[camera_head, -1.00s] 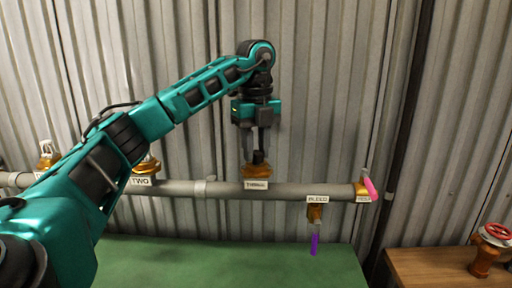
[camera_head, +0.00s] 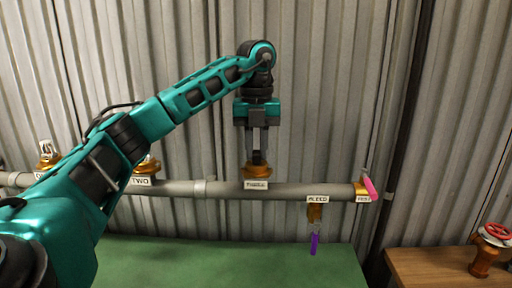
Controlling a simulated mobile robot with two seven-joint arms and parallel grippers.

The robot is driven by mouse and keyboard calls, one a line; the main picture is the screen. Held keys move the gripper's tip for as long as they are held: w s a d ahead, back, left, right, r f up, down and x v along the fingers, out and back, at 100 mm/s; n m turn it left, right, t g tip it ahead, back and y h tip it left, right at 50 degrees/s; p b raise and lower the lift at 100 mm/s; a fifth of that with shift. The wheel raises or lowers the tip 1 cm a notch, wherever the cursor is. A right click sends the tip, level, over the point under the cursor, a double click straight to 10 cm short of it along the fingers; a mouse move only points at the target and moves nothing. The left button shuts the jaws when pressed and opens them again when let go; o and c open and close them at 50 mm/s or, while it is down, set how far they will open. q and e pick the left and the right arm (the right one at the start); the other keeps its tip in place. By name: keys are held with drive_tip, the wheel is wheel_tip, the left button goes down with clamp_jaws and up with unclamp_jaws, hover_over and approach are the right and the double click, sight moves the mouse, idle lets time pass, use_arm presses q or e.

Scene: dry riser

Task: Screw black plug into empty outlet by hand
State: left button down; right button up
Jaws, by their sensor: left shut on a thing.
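My left gripper (camera_head: 257,150) points straight down over the middle brass outlet (camera_head: 257,172) on the grey pipe (camera_head: 227,189). It is shut on the black plug (camera_head: 257,158), which is upright at the mouth of that outlet. Most of the plug is hidden by the fingers and the outlet rim, and I cannot tell how deep it sits. A small label (camera_head: 256,185), hard to read now, is below the outlet. My right gripper is not in view.
To the left are an outlet labelled TWO (camera_head: 147,167) and another brass fitting (camera_head: 48,160). A BLEED fitting (camera_head: 314,212) with a purple piece hangs below the pipe. A pink handle (camera_head: 370,187) is at the pipe end. A red-wheeled valve (camera_head: 488,248) stands on the wooden table (camera_head: 430,268).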

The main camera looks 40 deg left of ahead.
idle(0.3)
use_arm(q)
drive_tip(key=m, duration=0.6)
drive_tip(key=shift+w+d, duration=0.1)
drive_tip(key=m, duration=0.5)
drive_tip(key=shift+d+m, duration=0.1)
drive_tip(key=shift+m, duration=0.3)
drive_tip(key=c, duration=0.8)
unclamp_jaws()
